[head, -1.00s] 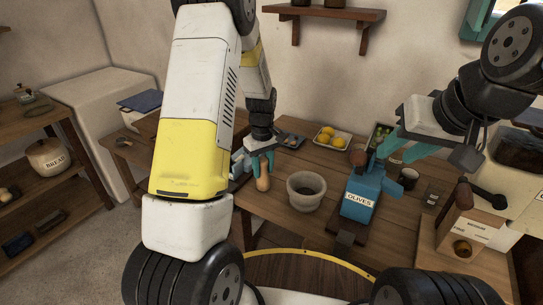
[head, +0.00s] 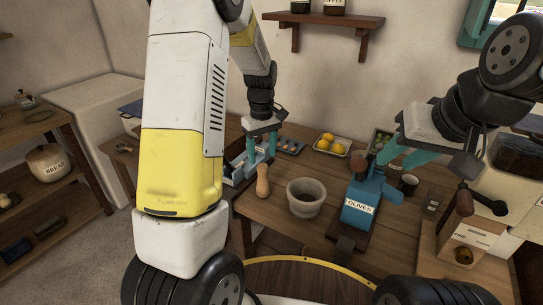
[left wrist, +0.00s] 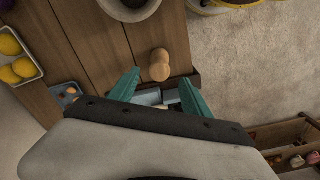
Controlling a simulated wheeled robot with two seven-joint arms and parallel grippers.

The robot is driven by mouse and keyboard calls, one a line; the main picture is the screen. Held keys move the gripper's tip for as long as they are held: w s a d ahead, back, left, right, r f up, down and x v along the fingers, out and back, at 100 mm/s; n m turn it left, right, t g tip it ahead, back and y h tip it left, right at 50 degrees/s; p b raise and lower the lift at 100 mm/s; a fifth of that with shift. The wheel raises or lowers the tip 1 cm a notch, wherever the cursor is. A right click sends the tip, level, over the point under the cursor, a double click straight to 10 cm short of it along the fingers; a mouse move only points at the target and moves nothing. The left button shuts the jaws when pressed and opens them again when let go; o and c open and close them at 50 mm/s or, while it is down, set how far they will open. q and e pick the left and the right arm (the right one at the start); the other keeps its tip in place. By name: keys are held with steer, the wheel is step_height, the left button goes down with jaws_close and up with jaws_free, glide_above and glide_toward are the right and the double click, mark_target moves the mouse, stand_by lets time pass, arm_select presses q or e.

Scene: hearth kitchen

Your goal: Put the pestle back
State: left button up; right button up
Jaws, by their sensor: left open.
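The wooden pestle (head: 263,182) stands upright near the table's front left edge, left of the grey stone mortar (head: 306,198). In the left wrist view the pestle (left wrist: 159,65) shows beyond the fingertips, and part of the mortar (left wrist: 130,8) is at the top edge. My left gripper (head: 262,152) is open and empty, behind and above the pestle in the head view. Its spread fingers also show in the left wrist view (left wrist: 157,88). My right gripper (head: 388,158) appears open, its fingers apart by the blue olives press.
The blue olives press (head: 362,205) stands right of the mortar. A tray of lemons (head: 332,144) lies behind, and a wooden grinder (head: 465,240) is at the right. A low tray or box (head: 236,165) sits left of the pestle.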

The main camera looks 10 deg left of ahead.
arm_select(q)
step_height(320, 180, up, 3)
steer(key=shift+r, duration=0.1)
steer(key=s+r+m+t+h, duration=0.1)
steer(key=s+r+m+t, duration=0.25)
steer(key=s+r, duration=0.7)
steer(key=s+d+r+m+t, duration=0.1)
steer(key=s+r+m, duration=0.1)
steer(key=s, duration=0.4)
steer(key=s+d+r+m+t+h, duration=0.1)
steer(key=s+r+m, duration=0.2)
steer(key=s, duration=0.4)
steer(key=shift+s+m+t, duration=0.3)
steer(key=shift+m+t, duration=0.05)
steer(key=shift+r, duration=0.1)
